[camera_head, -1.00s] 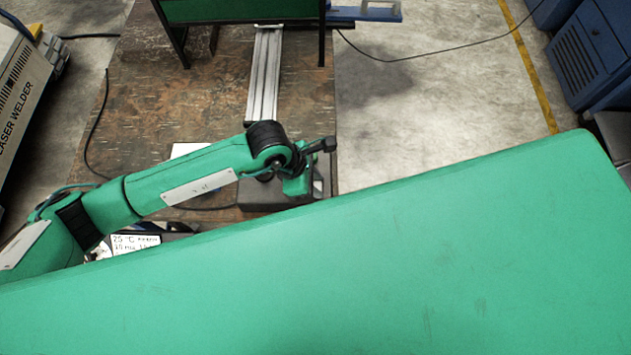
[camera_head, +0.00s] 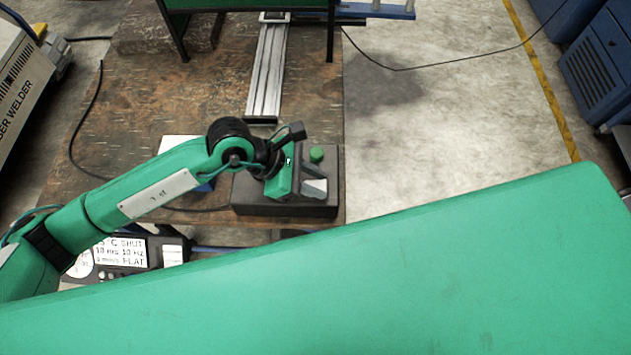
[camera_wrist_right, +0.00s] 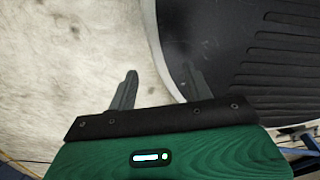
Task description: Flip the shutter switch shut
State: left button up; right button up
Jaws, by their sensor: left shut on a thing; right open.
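A dark control box (camera_head: 248,200) sits at the near right edge of the brown table, with a green knob (camera_head: 317,155) and a pale-faced grey part (camera_head: 314,187) on top. My left gripper (camera_head: 284,188) reaches down onto the box, left of the pale-faced part. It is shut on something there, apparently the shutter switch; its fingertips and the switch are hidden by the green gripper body. A display (camera_head: 120,252) below the table edge shows "SHUT" among its text. My right gripper (camera_wrist_right: 160,88) is open and empty in the right wrist view.
A metal rail (camera_head: 266,80) runs along the table (camera_head: 140,115) behind the box. A white sheet (camera_head: 180,148) lies behind the left arm. A black ribbed surface (camera_wrist_right: 280,65) lies right of my right gripper.

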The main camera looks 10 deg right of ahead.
pick_arm(q)
jog(key=o, duration=1)
jog(key=shift+r, duration=0.1)
